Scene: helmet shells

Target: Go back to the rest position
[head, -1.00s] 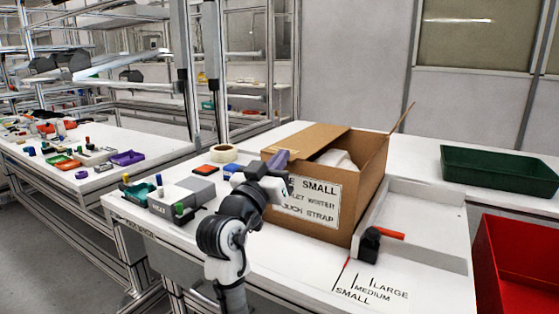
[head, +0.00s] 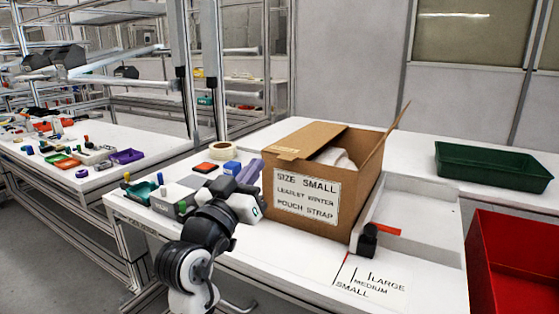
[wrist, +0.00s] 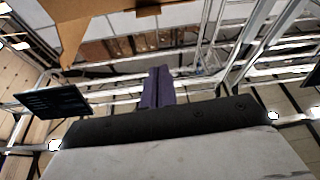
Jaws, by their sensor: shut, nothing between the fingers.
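My gripper (head: 249,172) is beside the left side of the cardboard box in the head view, above the white table. Its purple fingers (wrist: 157,88) are together in the wrist view, with nothing between them. My arm reaches up from the bottom of the head view. The cardboard box (head: 365,205) stands open on the table, with a label reading size small, and something white (head: 335,158) shows inside. My gripper looks apart from the box, but the gap is hard to judge.
A grey tray (head: 435,200) lies right of the box, with a black block (head: 367,239) at its corner. A green bin (head: 490,166) stands behind and a red bin (head: 510,265) at right. A tape roll (head: 223,150) and small blocks sit left.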

